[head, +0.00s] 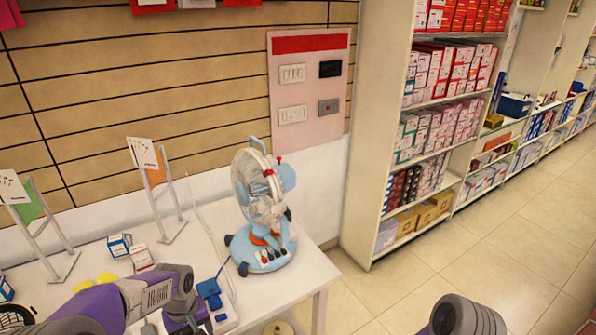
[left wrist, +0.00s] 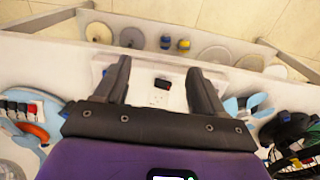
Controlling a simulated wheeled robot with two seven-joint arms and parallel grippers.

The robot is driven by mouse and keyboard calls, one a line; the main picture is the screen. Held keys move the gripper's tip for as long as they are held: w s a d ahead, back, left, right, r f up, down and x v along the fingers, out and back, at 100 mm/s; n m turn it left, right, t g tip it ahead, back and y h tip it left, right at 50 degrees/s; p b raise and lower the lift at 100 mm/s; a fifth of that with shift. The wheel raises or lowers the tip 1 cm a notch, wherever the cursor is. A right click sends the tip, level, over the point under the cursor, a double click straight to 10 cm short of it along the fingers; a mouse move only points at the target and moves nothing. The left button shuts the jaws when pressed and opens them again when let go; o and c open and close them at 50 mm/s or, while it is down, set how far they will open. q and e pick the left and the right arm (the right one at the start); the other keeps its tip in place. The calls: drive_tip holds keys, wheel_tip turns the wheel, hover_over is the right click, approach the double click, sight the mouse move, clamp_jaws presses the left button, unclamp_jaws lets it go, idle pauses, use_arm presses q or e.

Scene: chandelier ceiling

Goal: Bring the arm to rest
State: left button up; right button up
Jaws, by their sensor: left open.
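My left arm (head: 140,295), purple and grey, reaches in from the lower left over the white table in the head view. In the left wrist view my left gripper (left wrist: 160,76) is open, its two dark fingers apart with nothing held. A white power strip (left wrist: 143,92) with a dark red-and-black switch (left wrist: 162,84) shows beyond and between the fingers. I cannot tell whether the fingers touch it. A dark grey rounded part of my right arm (head: 465,317) shows at the bottom right of the head view; my right gripper is out of view.
A light-blue fan (head: 262,215) stands on the white table (head: 315,268), right of my left arm. Small boxes (head: 119,245) and sign stands (head: 158,190) are left of it. A stocked shelf (head: 385,150) stands to the right. Floor (head: 400,290) between table and shelf is clear.

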use_arm(q)
drive_tip(key=s+d+f+m+h, duration=0.15)
drive_tip(key=d+f, duration=0.35)
drive_tip(key=f, duration=0.5)
drive_tip(key=s+d+f+m+h, duration=0.2)
drive_tip(key=s+d+f, duration=0.9)
drive_tip(key=s+f, duration=0.3)
drive_tip(key=shift+t+h, duration=0.3)
drive_tip(key=shift+h, duration=0.05)
drive_tip(key=shift+w+f, duration=0.1)
